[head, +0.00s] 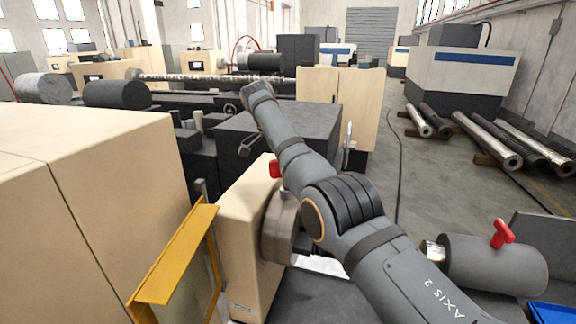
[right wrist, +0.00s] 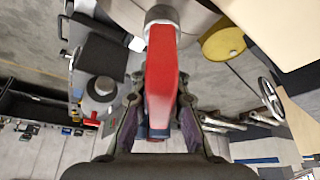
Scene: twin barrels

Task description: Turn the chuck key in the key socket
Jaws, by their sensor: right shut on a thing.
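The chuck key's red handle (right wrist: 160,75) fills the middle of the right wrist view, with my right gripper (right wrist: 158,108) shut on it. The key's grey metal end (right wrist: 160,14) points up against the pale round chuck (right wrist: 197,17); I cannot tell how deep it sits in the socket, which is hidden behind it. In the head view a small red part (head: 275,168) shows beside my right arm, above the steel chuck (head: 279,228) on the cream headstock (head: 247,225). My right gripper is hidden there. My left gripper is not in view.
A yellow bracket (head: 180,255) stands left of the headstock, beside a large cream cabinet (head: 90,200). The aisle floor (head: 425,190) is mostly clear.

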